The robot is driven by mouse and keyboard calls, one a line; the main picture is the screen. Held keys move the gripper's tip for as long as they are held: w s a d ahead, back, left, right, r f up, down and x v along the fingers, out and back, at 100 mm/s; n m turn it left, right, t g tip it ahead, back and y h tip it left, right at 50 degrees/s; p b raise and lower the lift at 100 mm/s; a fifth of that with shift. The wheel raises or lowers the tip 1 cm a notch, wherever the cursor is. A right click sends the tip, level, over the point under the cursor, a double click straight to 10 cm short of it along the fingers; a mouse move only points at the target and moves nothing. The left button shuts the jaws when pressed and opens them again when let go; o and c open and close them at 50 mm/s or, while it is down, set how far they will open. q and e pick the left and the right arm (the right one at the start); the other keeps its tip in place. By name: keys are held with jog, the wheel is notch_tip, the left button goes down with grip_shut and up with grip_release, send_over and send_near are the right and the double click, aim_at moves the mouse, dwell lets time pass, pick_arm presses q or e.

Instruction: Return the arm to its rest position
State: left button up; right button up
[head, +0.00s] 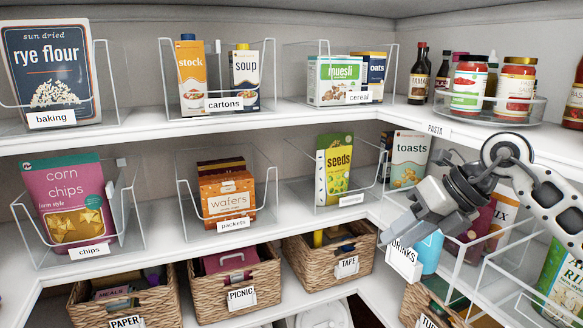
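My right gripper (392,234) is in the head view at the right, in front of the middle shelf's corner. Its arm comes in from the right edge. It points down and to the left, above the "DRINKS" label (404,258). I see nothing clearly held, but the fingertips overlap at this angle, so I cannot tell whether it is open or shut. My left gripper is not in view.
A blue container (428,252) stands close to my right gripper. Baskets, including the "TAPE" basket (330,262), sit below. Jars (468,80) stand above right.

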jog(key=s+a+f+m+y, duration=0.2)
jog(key=s+a+y, duration=0.2)
jog(key=a+y, duration=0.25)
jog(key=s+a+f+m+y, duration=0.25)
jog(key=a+y, duration=0.25)
jog(key=a, duration=0.3)
jog(key=s+d+f+m+t+h, duration=0.1)
jog(key=d+f+m+t+h, duration=0.35)
jog(key=m, duration=0.75)
jog(key=s+d+f+m+t+h, duration=0.1)
jog(key=d+f+m+t+h, duration=0.1)
jog(key=f+m+t+h, duration=0.6)
jog(key=s+d+f+m+g+h, duration=0.1)
jog(key=s+d+f+m+g, duration=0.1)
jog(key=s+f+m, duration=0.4)
jog(key=s+d+f+m+g+h, duration=0.1)
jog(key=s+f+m+g, duration=0.2)
jog(key=s+f+m, duration=0.3)
notch_tip(320, 180, down, 4)
jog(key=shift+s+d+r+h, duration=0.3)
jog(key=shift+s+d, duration=0.1)
jog(key=shift+s, duration=0.7)
